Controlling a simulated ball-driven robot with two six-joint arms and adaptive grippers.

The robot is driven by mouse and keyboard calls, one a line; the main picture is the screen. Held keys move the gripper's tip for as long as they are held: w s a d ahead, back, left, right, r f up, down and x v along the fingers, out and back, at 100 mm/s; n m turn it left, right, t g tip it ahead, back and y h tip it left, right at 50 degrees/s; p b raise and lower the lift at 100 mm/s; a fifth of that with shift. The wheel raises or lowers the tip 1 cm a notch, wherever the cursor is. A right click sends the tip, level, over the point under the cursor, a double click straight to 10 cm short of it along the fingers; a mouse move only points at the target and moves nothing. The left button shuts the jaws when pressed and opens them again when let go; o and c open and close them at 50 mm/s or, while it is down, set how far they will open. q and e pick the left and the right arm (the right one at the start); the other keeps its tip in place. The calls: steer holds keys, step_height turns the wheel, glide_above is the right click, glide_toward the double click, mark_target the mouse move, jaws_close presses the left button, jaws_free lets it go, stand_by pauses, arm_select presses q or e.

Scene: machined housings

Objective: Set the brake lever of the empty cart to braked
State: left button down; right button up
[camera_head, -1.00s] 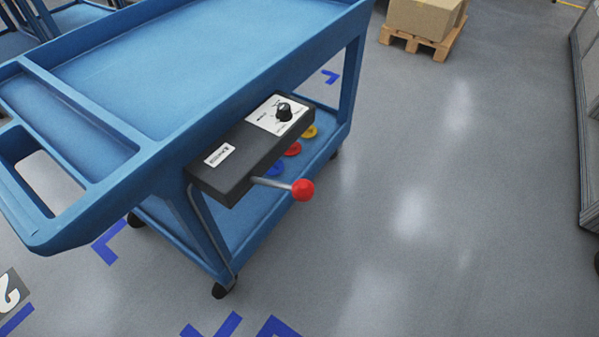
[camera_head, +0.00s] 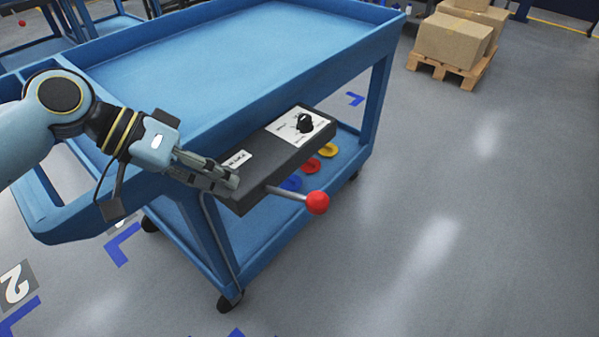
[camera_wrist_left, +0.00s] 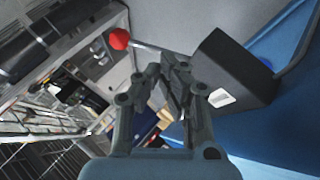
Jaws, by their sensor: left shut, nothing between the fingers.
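The blue cart (camera_head: 240,62) has an empty top tray. A dark control box (camera_head: 262,165) with a knob and a white label plate is fixed to its side. The brake lever is a metal rod ending in a red ball (camera_head: 317,202), sticking out from the box toward the lower right. My left gripper (camera_head: 236,186) is shut and empty, in front of the left end of the box and short of the red ball. In the left wrist view the red ball (camera_wrist_left: 119,39) lies to the upper left of the fingertips (camera_wrist_left: 166,70), apart from them. My right gripper is not in view.
Blue, red and yellow discs (camera_head: 311,165) show on the cart's lower shelf beneath the box. Cardboard boxes (camera_head: 452,40) stand on a wooden pallet (camera_head: 448,68) at the back right. The grey floor (camera_head: 450,230) to the right is clear.

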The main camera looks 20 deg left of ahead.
arm_select(q)
steer(key=w+r+h, duration=0.2)
steer(key=w+r, duration=0.1)
steer(key=r, duration=0.4)
steer(key=shift+w+a+n+t+h, duration=0.25)
steer(key=shift+a+n+t+h, duration=0.05)
steer(key=shift+a, duration=0.1)
steer(key=shift+d+f, duration=0.1)
glide_above(290, 194)
steer(key=f, duration=0.6)
steer(key=shift+w+d+f+b, duration=0.2)
steer(key=shift+w+d+b, duration=0.1)
steer(key=shift+b, duration=0.1)
steer(key=shift+s+d+f, duration=0.25)
steer(key=shift+d+f, duration=0.1)
steer(key=shift+d, duration=0.05)
